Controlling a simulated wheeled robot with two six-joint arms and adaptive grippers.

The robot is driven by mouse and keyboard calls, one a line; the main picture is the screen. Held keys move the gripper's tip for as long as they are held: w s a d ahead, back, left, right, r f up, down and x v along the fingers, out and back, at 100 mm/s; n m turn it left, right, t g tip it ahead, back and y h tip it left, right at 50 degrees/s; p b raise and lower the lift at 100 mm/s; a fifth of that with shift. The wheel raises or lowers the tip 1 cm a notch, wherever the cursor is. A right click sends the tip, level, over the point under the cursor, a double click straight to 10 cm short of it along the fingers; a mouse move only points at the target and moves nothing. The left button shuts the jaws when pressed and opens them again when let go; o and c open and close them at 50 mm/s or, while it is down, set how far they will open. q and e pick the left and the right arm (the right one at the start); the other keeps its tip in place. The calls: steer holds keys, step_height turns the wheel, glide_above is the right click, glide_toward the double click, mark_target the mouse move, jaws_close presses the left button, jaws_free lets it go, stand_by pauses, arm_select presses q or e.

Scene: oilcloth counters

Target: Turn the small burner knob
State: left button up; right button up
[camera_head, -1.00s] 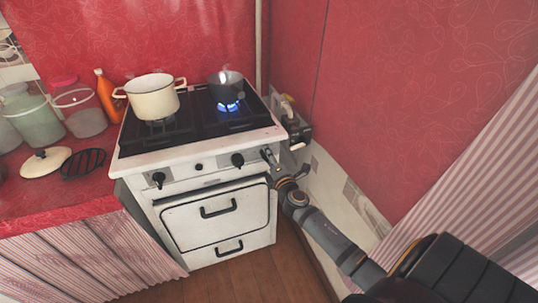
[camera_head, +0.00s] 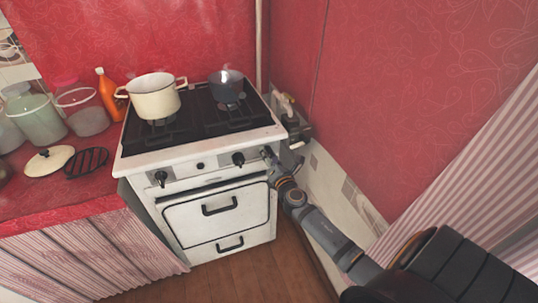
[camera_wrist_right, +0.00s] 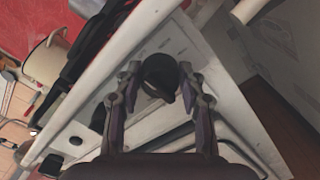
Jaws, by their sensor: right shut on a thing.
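My right gripper (camera_head: 268,154) is at the right end of the white stove's front panel. In the right wrist view its two fingers stand on either side of a round black burner knob (camera_wrist_right: 160,76), and it is shut on that knob. The knob's pointer ridge slants toward the lower right there. My left gripper is not in view.
Other knobs (camera_head: 238,159) (camera_head: 160,179) sit farther left on the panel. A cream pot (camera_head: 153,98) steams on the left burner. Gas pipe fittings (camera_head: 294,122) and the red wall (camera_head: 400,110) are close on the right. The floor (camera_head: 270,268) before the stove is clear.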

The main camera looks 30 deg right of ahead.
steer(key=shift+f, duration=0.15)
steer(key=o, duration=1.2)
steer(key=v, duration=0.8)
